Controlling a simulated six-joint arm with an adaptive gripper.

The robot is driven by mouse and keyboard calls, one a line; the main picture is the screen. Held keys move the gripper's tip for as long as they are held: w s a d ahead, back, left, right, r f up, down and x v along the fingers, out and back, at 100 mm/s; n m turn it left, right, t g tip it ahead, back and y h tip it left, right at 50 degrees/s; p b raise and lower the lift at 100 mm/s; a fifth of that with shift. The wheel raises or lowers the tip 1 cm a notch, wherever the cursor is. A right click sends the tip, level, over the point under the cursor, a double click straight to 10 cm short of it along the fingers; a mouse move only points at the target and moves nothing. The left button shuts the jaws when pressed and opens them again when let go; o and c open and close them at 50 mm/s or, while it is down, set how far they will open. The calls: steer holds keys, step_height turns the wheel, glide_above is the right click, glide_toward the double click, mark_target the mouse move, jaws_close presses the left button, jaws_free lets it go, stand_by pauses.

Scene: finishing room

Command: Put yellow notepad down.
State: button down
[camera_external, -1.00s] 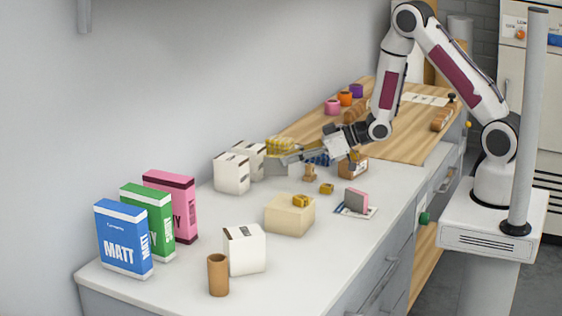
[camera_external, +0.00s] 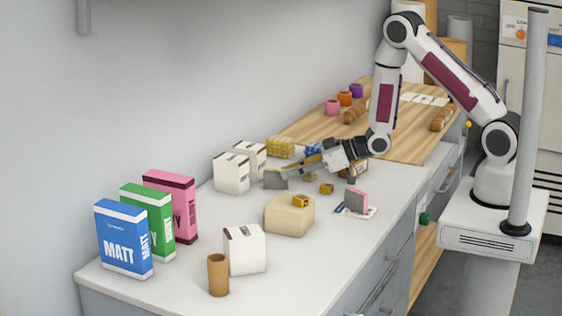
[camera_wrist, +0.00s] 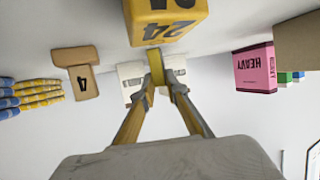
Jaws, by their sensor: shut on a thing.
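My gripper (camera_external: 290,166) reaches in from the right, low over the white counter. It is shut on the yellow notepad, a thin yellow piece (camera_wrist: 158,75) between the two fingertips in the wrist view. In the external view a flat grey-looking face (camera_external: 275,181) shows at the fingertips, probably the notepad's shaded side. It hangs close to the counter; I cannot tell whether it touches.
White cartons (camera_external: 231,173) stand just left of the gripper. A cream block (camera_external: 290,216) with a yellow piece on top is in front. Open counter (camera_external: 215,212) lies left of the cream block.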

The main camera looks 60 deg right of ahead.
steer(key=shift+f, duration=0.1)
steer(key=c, duration=2)
jaws_free()
steer(key=shift+s+r, duration=0.1)
steer(key=shift+r, duration=0.1)
steer(key=shift+v, duration=5.9)
steer(key=shift+d+r, duration=0.1)
steer(key=shift+d, duration=0.05)
